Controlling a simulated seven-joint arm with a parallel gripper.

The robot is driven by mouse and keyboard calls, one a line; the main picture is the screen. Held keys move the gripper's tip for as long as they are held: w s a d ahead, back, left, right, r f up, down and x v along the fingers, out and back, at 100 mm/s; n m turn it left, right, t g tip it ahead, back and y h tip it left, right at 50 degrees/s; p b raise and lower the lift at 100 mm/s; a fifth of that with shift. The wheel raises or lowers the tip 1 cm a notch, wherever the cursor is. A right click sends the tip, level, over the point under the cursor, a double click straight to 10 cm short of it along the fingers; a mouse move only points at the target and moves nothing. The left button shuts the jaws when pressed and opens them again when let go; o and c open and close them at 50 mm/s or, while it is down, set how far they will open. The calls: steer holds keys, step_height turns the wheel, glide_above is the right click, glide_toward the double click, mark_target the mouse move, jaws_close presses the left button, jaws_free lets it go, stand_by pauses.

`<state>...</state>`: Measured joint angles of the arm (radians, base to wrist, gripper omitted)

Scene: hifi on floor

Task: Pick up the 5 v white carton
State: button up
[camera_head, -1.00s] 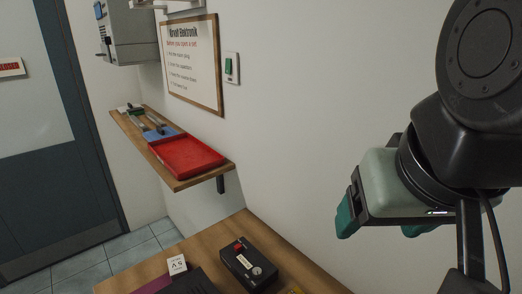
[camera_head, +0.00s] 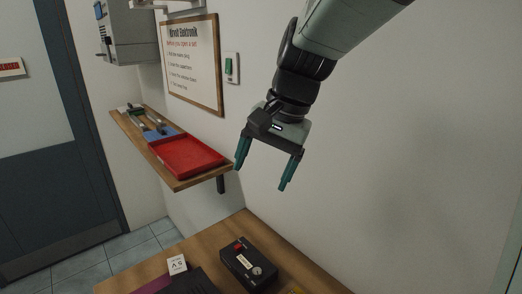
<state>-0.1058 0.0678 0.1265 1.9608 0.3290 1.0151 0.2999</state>
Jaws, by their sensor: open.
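The small white carton (camera_head: 177,264) marked "5 V" stands on the wooden table (camera_head: 212,254) at the bottom of the head view, left of a black box. My gripper (camera_head: 262,178) is open and empty. It hangs in the air above and to the right of the carton, in front of the wall, with its teal fingers pointing down. The carton is clear of the gripper and its top and front show.
A black box (camera_head: 249,266) with a red button and a knob stands right of the carton. A dark object (camera_head: 197,281) lies close in front of the carton. A wall shelf (camera_head: 196,181) holds a red tray (camera_head: 186,154) and tools.

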steer(key=w+a+f+m+g+y, duration=0.1)
steer(key=w+a+f+g, duration=0.1)
steer(key=w+a+f, duration=0.35)
steer(key=m+g+y, duration=0.6)
steer(key=m+y, duration=0.1)
steer(key=m, duration=0.1)
glide_above(181, 262)
steer(key=f, duration=2.6)
steer(key=shift+w+d+f, duration=0.15)
steer(key=shift+d+f, duration=0.15)
steer(key=shift+d, duration=0.05)
steer(key=shift+a+f, duration=0.1)
steer(key=shift+f, duration=0.25)
step_height(181, 262, down, 4)
steer(key=shift+r, duration=0.2)
step_height(181, 262, down, 3)
steer(key=shift+r, duration=0.15)
steer(key=shift+x, duration=1.1)
steer(key=shift+s+a+f, duration=0.25)
steer(key=shift+a+f, duration=0.05)
steer(key=shift+f, duration=0.1)
steer(key=c, duration=0.7)
steer(key=shift+c, duration=0.2)
steer(key=shift+r, duration=0.15)
